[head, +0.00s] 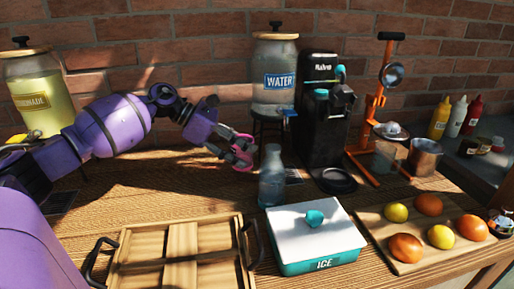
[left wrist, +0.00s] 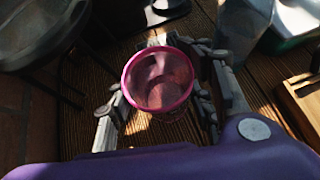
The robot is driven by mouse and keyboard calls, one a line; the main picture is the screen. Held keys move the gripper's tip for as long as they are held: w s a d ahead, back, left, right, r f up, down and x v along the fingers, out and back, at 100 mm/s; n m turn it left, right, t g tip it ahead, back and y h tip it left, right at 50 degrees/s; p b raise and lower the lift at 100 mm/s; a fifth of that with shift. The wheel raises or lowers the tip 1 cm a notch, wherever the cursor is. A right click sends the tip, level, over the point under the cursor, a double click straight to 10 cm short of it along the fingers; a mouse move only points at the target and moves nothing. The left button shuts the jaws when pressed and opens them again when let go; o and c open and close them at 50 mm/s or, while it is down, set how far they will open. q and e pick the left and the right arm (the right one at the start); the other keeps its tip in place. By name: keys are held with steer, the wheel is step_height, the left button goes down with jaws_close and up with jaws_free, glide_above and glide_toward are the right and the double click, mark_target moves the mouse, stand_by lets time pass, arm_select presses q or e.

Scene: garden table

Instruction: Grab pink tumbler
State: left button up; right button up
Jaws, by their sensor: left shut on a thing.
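The pink tumbler (left wrist: 160,82) stands out in the left wrist view as a clear cup with a bright pink rim, seen from above. My left gripper (left wrist: 162,105) has its fingers on both sides of the tumbler and is shut on it. In the head view my left gripper (head: 240,152) is near the middle, left of the clear bottle, and only pink bits of the tumbler (head: 242,167) show between the fingers. I cannot tell whether the tumbler touches the table. My right gripper is not in view.
A clear bottle (head: 272,178) stands close right of the gripper. Behind are the water dispenser (head: 276,98) and black coffee machine (head: 322,125). In front are a wooden tray (head: 182,222), an ice box (head: 308,240) and a fruit board (head: 378,228).

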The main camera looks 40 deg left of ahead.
arm_select(q)
steer(key=shift+s+a, duration=0.95)
steer(key=shift+a, duration=0.3)
steer(key=shift+s+a, duration=0.95)
steer(key=shift+a, duration=0.3)
